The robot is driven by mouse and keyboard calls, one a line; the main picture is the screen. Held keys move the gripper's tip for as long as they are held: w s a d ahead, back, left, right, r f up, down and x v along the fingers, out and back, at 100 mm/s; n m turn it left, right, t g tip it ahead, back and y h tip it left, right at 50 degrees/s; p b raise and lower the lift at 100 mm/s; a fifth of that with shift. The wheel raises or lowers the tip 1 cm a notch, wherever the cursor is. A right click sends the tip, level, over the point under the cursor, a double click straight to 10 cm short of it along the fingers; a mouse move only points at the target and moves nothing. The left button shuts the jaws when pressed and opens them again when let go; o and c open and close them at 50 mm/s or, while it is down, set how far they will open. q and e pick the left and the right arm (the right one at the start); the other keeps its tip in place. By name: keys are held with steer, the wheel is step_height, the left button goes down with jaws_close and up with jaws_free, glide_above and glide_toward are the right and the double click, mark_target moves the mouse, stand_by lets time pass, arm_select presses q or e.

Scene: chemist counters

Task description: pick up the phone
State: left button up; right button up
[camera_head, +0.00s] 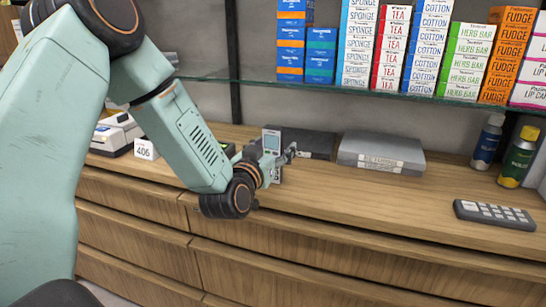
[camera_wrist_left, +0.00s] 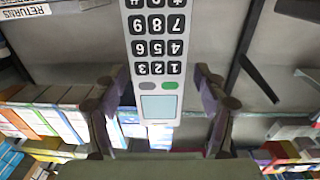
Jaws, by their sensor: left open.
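The phone (camera_head: 271,141) is a light grey handset with a small screen, standing roughly upright on the wooden counter. My left gripper (camera_head: 279,160) is at the phone, low over the counter, and partly hides it. The gripper is open. My right gripper is in neither view.
A grey binder (camera_head: 381,153) and a dark flat box (camera_head: 308,143) lie near the phone. A keypad device (camera_head: 495,214) and two bottles (camera_head: 488,142) are at the right. A "406" block (camera_head: 146,149) stands left. A glass shelf (camera_head: 410,93) with boxes hangs above.

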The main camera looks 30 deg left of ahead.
arm_select(q)
steer(key=shift+s+d+r, duration=0.1)
steer(key=shift+d+r, duration=0.05)
steer(key=shift+c, duration=0.7)
steer(key=c, duration=1.1)
steer(key=shift+c, duration=0.4)
